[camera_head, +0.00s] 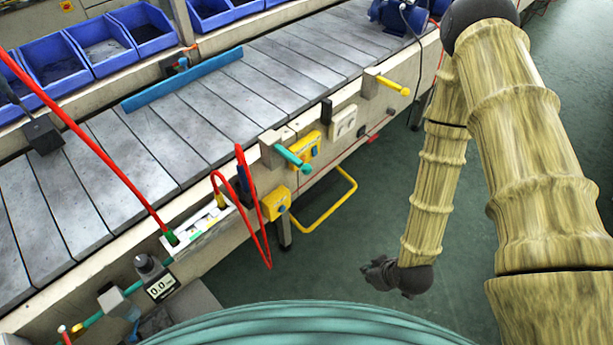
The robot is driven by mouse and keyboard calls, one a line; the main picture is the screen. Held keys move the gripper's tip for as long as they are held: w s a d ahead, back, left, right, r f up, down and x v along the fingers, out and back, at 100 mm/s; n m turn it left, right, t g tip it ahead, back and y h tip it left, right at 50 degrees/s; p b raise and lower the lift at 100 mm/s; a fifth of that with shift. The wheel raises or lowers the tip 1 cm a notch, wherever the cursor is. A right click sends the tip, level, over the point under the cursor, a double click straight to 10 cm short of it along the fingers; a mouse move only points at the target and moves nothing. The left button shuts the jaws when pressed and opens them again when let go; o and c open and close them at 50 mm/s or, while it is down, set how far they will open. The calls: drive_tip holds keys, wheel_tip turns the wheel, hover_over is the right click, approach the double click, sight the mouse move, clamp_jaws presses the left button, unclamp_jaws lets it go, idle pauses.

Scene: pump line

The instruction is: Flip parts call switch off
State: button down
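Several controls sit along the near side of the conveyor, and no label I can read shows which one is the parts call switch. A grey box with a teal lever (292,157) sits in the middle. A grey box with a yellow lever (392,85) sits farther right. Between them are a pale plate (343,122) and a yellow box (304,150). A second yellow box (275,203) sits lower left. My gripper (378,272) hangs low over the floor, right of the conveyor and apart from every control. Its fingers are dark and small, and their opening is unclear.
The slatted conveyor (215,110) runs diagonally, with blue bins (95,48) behind it. A yellow bent bar (335,208) sticks out below the controls. Green floor between conveyor and arm is clear.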

drive_tip(key=w+a+f+n+t+y+b, duration=0.1)
drive_tip(key=w+a+n+t+y+b, duration=0.15)
drive_tip(key=w+n+b, duration=0.35)
drive_tip(key=w+a+f+n+t+y+b, duration=0.1)
drive_tip(key=w+a+n+t+b, duration=0.15)
drive_tip(key=w+b, duration=0.4)
drive_tip(key=w+a+r+n+t+y+b, duration=0.3)
drive_tip(key=w+r+n+t+y+b, duration=0.2)
drive_tip(key=w+n+b, duration=0.5)
wheel_tip(320, 180, up, 2)
drive_tip(key=n+y+b, duration=0.2)
drive_tip(key=y+b, duration=0.1)
drive_tip(key=shift+w, duration=0.25)
drive_tip(key=shift+r+n, duration=0.1)
drive_tip(key=shift+n, duration=0.15)
drive_tip(key=b+x, duration=0.2)
drive_tip(key=x, duration=1.2)
drive_tip(key=shift+r, duration=0.2)
